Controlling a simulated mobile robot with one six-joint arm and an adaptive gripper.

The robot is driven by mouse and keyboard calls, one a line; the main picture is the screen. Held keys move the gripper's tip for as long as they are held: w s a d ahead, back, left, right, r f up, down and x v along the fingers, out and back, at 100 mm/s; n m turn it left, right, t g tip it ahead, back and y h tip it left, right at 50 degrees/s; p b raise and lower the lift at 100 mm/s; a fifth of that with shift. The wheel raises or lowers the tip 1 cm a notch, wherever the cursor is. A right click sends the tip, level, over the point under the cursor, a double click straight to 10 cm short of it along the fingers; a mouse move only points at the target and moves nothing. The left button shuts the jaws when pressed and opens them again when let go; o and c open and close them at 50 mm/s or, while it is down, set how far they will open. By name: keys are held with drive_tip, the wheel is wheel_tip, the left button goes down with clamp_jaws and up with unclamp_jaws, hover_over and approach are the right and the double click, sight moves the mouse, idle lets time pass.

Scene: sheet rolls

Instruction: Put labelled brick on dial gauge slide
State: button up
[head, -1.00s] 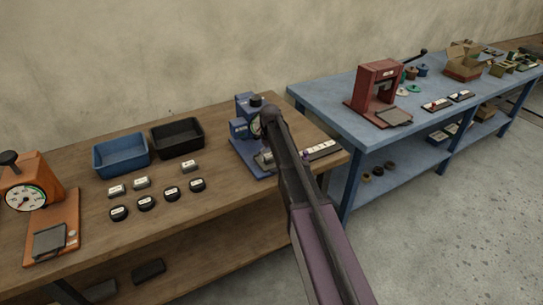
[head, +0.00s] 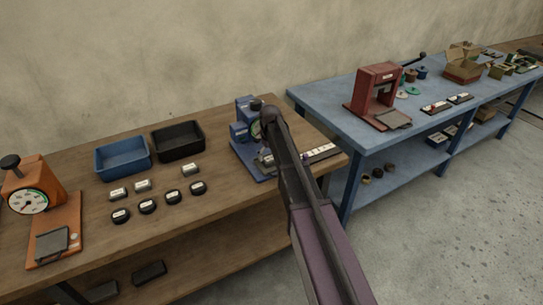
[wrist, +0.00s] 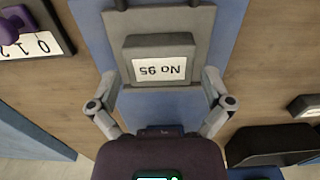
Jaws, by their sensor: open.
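A grey brick labelled "No 95" (wrist: 160,46) lies on the grey slide plate (wrist: 112,25) of the blue dial gauge in the wrist view. Its label reads upside down there. My gripper (wrist: 161,82) is open, with one finger on each side of the brick and a small gap showing at both sides. In the head view the blue dial gauge (head: 242,131) stands at the right end of the wooden bench. My arm hides much of its slide, the brick and my gripper there.
A number strip (head: 320,154) lies right of the gauge; a purple piece (wrist: 10,28) sits by it. Blue (head: 122,159) and black (head: 178,141) bins, several labelled blocks and an orange gauge (head: 40,190) stand to the left. A blue bench (head: 330,103) stands at right.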

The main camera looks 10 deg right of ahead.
sight(270, 158)
wheel_tip(270, 158, up, 11)
drive_tip(key=p, duration=1)
drive_tip(key=shift+f, duration=0.15)
idle(0.4)
drive_tip(key=s+m, duration=0.3)
drive_tip(key=s, duration=2.6)
drive_tip(key=shift+s+d+m, duration=0.15)
drive_tip(key=shift+d+m, duration=0.1)
drive_tip(key=shift+m, duration=0.05)
